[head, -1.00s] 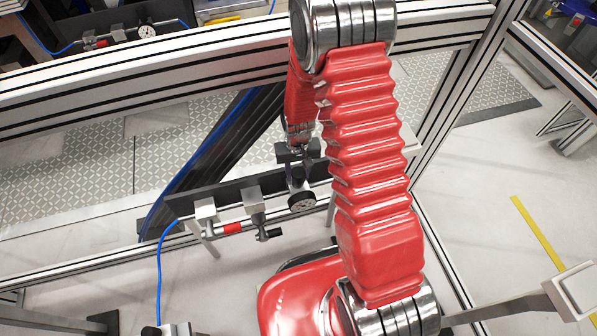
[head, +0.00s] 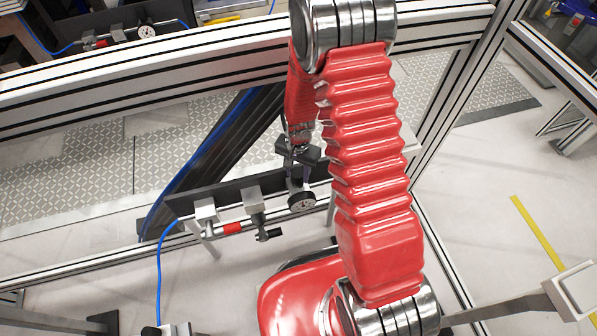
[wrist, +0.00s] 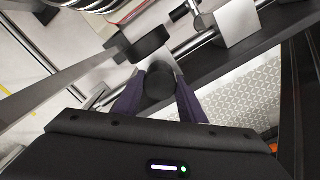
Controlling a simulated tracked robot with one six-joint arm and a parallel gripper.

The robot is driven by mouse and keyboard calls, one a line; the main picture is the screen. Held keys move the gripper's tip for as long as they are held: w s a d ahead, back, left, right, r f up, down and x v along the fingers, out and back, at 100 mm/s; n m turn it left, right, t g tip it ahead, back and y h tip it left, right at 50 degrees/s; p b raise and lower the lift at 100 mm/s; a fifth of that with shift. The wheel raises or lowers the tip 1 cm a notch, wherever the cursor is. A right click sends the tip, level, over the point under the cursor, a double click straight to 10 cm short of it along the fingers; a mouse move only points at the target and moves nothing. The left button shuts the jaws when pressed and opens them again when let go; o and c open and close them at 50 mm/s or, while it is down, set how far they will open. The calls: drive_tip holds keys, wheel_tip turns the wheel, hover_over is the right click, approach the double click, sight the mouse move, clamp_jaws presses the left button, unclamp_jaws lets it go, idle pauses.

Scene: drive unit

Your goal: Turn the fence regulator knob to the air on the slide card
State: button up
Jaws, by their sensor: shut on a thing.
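The regulator knob (wrist: 158,86) is a black cylinder between the two dark fingers of my gripper (wrist: 160,98) in the wrist view. The fingers are shut on its sides. In the head view my gripper (head: 297,170) reaches down onto the regulator, above the pressure gauge (head: 302,201). The knob is hidden there by the gripper. The gauge has a white dial with a dark rim; its reading is too small to tell. I cannot make out the slide card.
The regulator is on a dark rail (head: 235,192) with a red-banded pipe (head: 233,228), a small black-handled valve (head: 268,235) and a blue hose (head: 159,275). An aluminium fence beam (head: 150,75) runs behind. Pipe and blocks (wrist: 238,22) lie close to the fingers.

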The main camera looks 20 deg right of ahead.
sight(298, 171)
drive_tip(key=shift+w+r, duration=0.1)
drive_tip(key=shift+w, duration=0.15)
drive_tip(key=o, duration=1)
drive_tip(key=shift+o, duration=0.2)
drive_tip(key=shift+r, duration=0.85)
drive_tip(key=shift+s+r, duration=0.15)
drive_tip(key=shift+r, duration=1.4)
drive_tip(key=shift+s+r, duration=0.1)
drive_tip(key=shift+r, duration=1.4)
